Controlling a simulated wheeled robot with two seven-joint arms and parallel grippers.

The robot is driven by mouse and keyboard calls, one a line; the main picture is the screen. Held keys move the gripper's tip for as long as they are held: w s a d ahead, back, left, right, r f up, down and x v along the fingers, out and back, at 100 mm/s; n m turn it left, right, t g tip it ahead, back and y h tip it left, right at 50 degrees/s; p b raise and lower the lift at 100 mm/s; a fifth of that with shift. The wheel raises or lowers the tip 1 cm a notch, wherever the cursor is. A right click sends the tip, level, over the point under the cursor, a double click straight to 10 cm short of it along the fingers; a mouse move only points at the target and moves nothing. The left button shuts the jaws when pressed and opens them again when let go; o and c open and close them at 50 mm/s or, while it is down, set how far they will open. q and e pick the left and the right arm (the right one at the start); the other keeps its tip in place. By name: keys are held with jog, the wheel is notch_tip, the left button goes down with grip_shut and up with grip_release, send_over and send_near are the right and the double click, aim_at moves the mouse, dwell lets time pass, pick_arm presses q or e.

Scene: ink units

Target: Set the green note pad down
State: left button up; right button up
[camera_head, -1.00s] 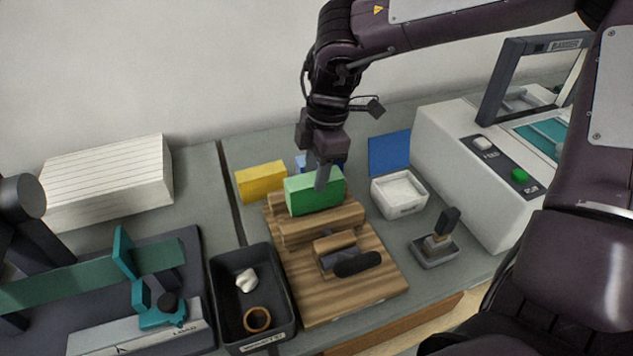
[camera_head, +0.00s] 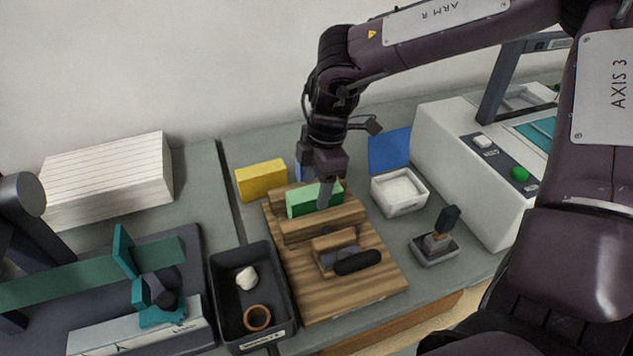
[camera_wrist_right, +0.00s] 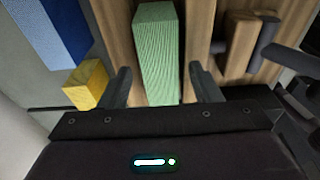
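The green note pad (camera_head: 302,202) stands on edge in the slot between the two wooden rails of the wooden stand (camera_head: 345,292). The front rail hides its lower edge. My right gripper (camera_head: 324,196) is above the stand, with its fingers on either side of the pad. In the right wrist view the green pad (camera_wrist_right: 159,55) lies between the two fingers (camera_wrist_right: 160,80), with a narrow gap on each side, so the gripper is open. My left gripper is not in view.
A yellow block (camera_head: 261,180) stands behind the stand, and a blue one is partly hidden by my gripper. A black tray (camera_head: 222,300) is left of the stand. An open white box (camera_head: 400,194) and a stamp (camera_head: 437,245) are to the right, near a white machine (camera_head: 462,165).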

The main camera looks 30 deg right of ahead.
jog(key=shift+r, duration=0.1)
notch_tip(320, 180, up, 12)
jog(key=d, duration=0.1)
jog(key=shift+s+d, duration=0.25)
jog(key=shift+d, duration=0.1)
dwell(0.4)
